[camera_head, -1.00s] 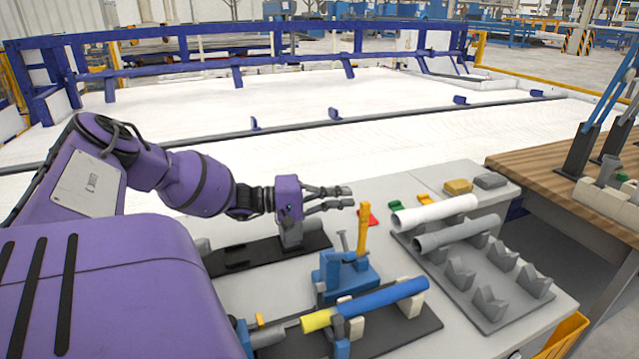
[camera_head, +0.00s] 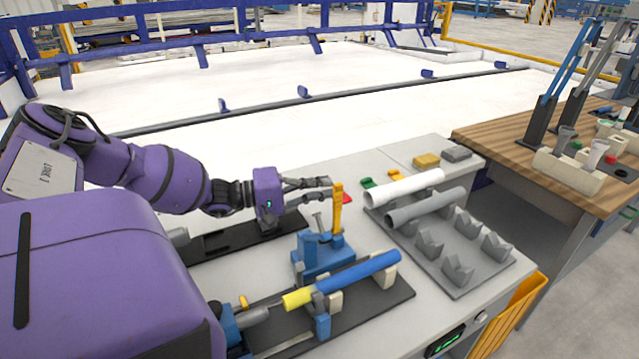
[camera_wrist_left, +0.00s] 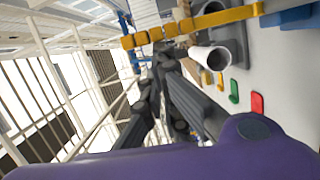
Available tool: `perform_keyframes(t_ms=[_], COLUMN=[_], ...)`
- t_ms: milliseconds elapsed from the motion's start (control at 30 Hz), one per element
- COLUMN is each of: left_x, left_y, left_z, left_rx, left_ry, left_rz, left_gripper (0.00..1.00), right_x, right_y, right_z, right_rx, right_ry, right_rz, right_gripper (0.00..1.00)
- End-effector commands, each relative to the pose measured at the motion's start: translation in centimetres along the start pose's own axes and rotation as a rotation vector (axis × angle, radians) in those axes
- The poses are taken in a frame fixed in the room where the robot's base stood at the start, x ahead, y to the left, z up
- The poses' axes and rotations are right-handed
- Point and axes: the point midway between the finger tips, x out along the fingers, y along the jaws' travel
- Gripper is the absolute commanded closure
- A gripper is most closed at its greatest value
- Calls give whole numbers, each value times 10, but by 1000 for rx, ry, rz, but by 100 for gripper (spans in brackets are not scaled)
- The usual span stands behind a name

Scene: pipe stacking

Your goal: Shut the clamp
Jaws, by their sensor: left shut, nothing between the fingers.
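The clamp (camera_head: 322,258) is a blue block on the table with a long yellow lever (camera_head: 337,212) standing nearly upright. In the left wrist view the yellow lever (camera_wrist_left: 190,27) crosses the top of the picture. My left gripper (camera_head: 328,184) is shut and empty, its fingertips close beside the lever's upper end on the left; I cannot tell whether they touch it. Its dark fingers (camera_wrist_left: 172,95) also show in the left wrist view. A blue pipe with a yellow end (camera_head: 345,280) lies in a fixture in front of the clamp. My right gripper is not in view.
White (camera_head: 403,187) and grey pipes (camera_head: 425,206) lie on a grey rack (camera_head: 480,283) with V-shaped supports to the right. Small red (camera_head: 347,198), green (camera_head: 366,182) and yellow pieces (camera_head: 426,160) lie behind. A wooden table (camera_head: 510,150) stands at far right.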

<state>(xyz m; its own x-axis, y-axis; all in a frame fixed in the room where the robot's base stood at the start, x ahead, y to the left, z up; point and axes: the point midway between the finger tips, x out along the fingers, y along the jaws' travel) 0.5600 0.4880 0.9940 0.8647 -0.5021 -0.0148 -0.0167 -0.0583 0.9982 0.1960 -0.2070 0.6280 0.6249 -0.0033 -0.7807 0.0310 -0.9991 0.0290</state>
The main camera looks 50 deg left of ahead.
Motion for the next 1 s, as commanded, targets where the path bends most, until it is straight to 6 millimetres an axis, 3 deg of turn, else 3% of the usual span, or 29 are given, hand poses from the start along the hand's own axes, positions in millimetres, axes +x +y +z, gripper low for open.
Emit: perform_keyframes(t_ms=[367, 700, 1000], left_x=[3, 9, 14], left_y=[7, 18, 13], left_z=[9, 35, 56], left_rx=[73, 283, 319], left_ry=[0, 0, 0], left_rz=[-15, -62, -77], left_gripper=[100, 100, 100], right_x=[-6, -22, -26], right_y=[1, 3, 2], right_z=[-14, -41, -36], right_rx=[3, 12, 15], right_ry=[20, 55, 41], right_rz=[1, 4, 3], right_gripper=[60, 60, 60])
